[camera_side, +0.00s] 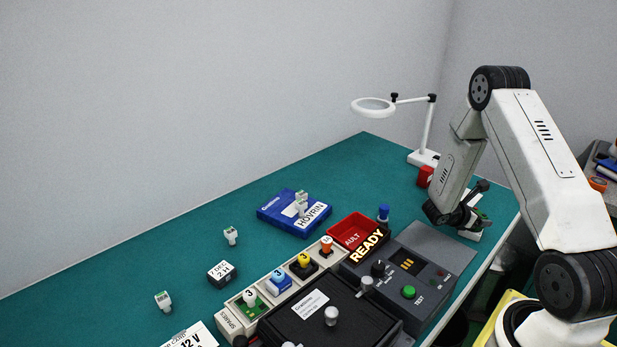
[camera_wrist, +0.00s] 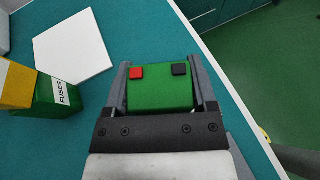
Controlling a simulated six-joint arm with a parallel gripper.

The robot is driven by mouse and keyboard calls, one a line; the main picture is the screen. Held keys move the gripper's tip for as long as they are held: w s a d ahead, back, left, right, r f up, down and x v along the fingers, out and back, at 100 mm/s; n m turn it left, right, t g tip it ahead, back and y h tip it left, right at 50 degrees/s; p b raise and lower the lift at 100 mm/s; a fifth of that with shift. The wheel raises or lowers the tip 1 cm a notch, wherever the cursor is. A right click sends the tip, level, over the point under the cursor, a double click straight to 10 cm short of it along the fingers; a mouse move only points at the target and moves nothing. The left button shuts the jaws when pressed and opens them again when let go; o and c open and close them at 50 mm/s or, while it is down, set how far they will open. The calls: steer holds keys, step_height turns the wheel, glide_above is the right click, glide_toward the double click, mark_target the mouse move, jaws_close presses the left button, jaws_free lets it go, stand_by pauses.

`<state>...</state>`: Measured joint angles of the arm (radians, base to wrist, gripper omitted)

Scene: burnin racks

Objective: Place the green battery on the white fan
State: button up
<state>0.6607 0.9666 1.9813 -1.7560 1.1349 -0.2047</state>
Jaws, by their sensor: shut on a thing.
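The green battery (camera_wrist: 160,95), a block with one red and one black terminal, sits between the two jaws of my gripper (camera_wrist: 162,85) in the wrist view. The jaws are shut on its sides. In the side view my gripper (camera_side: 463,216) is low over the right end of the bench, and the battery is too small and covered there to make out clearly. I cannot identify a white fan for certain. A flat white square (camera_wrist: 72,48) lies left of and beyond the battery in the wrist view, apart from it; I cannot tell what it is.
A yellow and green box labelled FUSES (camera_wrist: 50,98) stands left of my gripper. The bench edge (camera_wrist: 222,75) runs close on the right. A magnifier lamp (camera_side: 424,158) stands behind; a test console (camera_side: 425,265) is in front. The teal bench (camera_side: 340,165) has free room.

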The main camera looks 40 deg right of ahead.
steer(key=o, duration=1.3)
steer(key=shift+f, duration=0.1)
steer(key=shift+o, duration=0.2)
steer(key=shift+r, duration=0.2)
steer(key=v, duration=1.2)
steer(key=shift+s, duration=0.1)
